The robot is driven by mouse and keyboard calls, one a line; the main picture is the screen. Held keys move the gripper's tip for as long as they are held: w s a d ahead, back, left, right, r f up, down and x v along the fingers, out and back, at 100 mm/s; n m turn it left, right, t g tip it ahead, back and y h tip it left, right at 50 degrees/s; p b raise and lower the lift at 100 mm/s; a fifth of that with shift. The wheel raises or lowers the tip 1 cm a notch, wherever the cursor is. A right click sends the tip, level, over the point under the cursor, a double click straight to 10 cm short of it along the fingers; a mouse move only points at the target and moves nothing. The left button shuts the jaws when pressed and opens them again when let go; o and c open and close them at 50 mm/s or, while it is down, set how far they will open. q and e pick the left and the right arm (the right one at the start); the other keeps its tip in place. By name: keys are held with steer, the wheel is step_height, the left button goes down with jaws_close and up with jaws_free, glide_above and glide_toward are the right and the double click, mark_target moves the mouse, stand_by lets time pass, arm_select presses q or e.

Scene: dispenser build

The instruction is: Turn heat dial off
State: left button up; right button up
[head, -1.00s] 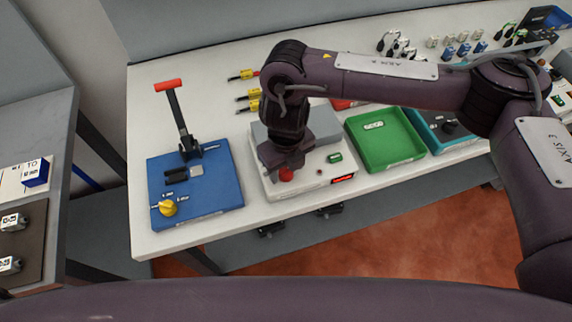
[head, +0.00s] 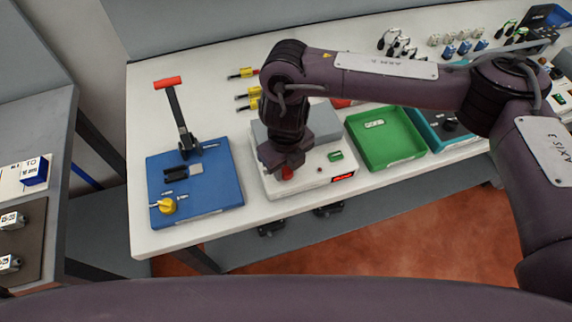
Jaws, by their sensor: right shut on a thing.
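A white machine (head: 300,189) with a grey top stands near the table's front edge. A red dial (head: 287,174) sits on its front part, partly covered by my right gripper. My right gripper (head: 285,167) points down from above and is shut on the red dial. The fingers hide most of the dial, so its setting cannot be read. A green switch (head: 335,155) and a lit red display (head: 343,176) are on the machine to the right of the dial. My left gripper is not in view.
A green tray (head: 392,154) and a teal box (head: 447,146) with a black knob stand to the right. Yellow-tipped parts (head: 245,73) lie behind.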

steer(key=n+b, duration=0.2)
steer(key=shift+f+n, duration=0.15)
steer(key=shift+n, duration=0.25)
steer(key=n+b, duration=0.2)
steer(key=shift+n, duration=0.3)
steer(key=n+b, duration=0.4)
steer(key=n, duration=0.2)
steer(key=n+b, duration=0.2)
steer(key=n, duration=0.3)
steer(key=shift+n, duration=0.4)
steer(key=n, duration=0.3)
steer(key=shift+r+b, duration=0.2)
steer(key=shift+b, duration=0.2)
steer(key=shift+w+n, duration=0.1)
steer(key=shift+n, duration=1.3)
steer(key=shift+r+n, duration=0.1)
steer(key=shift+n, duration=0.2)
steer(key=o, duration=1)
steer(key=shift+c, duration=0.2)
